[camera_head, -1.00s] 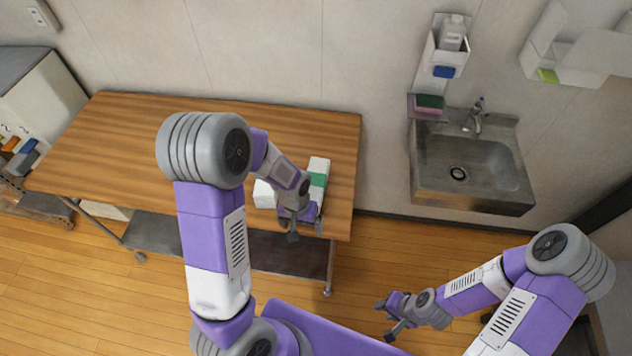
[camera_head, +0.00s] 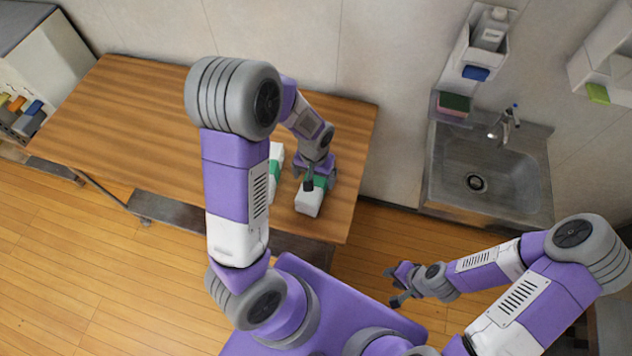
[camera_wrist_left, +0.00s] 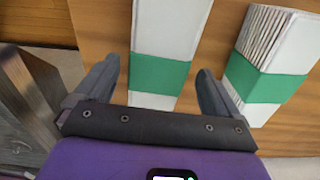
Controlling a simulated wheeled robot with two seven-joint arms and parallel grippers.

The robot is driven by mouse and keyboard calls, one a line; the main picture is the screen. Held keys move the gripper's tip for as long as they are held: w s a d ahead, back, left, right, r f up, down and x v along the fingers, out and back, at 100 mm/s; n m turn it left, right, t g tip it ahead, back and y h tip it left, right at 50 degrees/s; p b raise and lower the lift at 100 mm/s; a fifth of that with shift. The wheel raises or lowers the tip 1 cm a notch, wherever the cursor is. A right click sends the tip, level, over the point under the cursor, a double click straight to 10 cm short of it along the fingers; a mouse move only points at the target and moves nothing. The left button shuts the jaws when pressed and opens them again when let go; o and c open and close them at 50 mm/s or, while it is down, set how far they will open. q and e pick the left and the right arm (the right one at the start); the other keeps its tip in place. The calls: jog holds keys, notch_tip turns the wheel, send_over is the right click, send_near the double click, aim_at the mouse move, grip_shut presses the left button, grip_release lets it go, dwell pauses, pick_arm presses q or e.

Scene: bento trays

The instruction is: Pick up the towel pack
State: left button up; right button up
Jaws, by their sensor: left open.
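Two white towel packs with green bands lie near the front right of the wooden table. One towel pack (camera_head: 309,202) is under my left gripper (camera_head: 311,184); in the left wrist view this pack (camera_wrist_left: 168,28) lies between the two spread fingers (camera_wrist_left: 157,80). The fingers are open on either side of it, and I cannot tell whether they touch it. The other towel pack (camera_head: 274,172) is to the left, partly hidden by my arm; it shows at the right in the wrist view (camera_wrist_left: 272,62). My right gripper (camera_head: 393,286) hangs empty over the floor, fingers apart.
The wooden table (camera_head: 130,120) is bare to the left. A metal sink (camera_head: 490,185) is on the wall at right, with sponges (camera_head: 455,102) and a bottle holder (camera_head: 478,60) above. A white cabinet (camera_head: 45,75) stands at far left.

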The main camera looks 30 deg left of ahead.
aim_at(316, 178)
pick_arm(q)
jog(key=f, duration=0.3)
jog(key=shift+w+d+f, duration=0.1)
jog(key=shift+w+f, duration=0.1)
jog(key=shift+f, duration=0.2)
jog(key=c, duration=1.1)
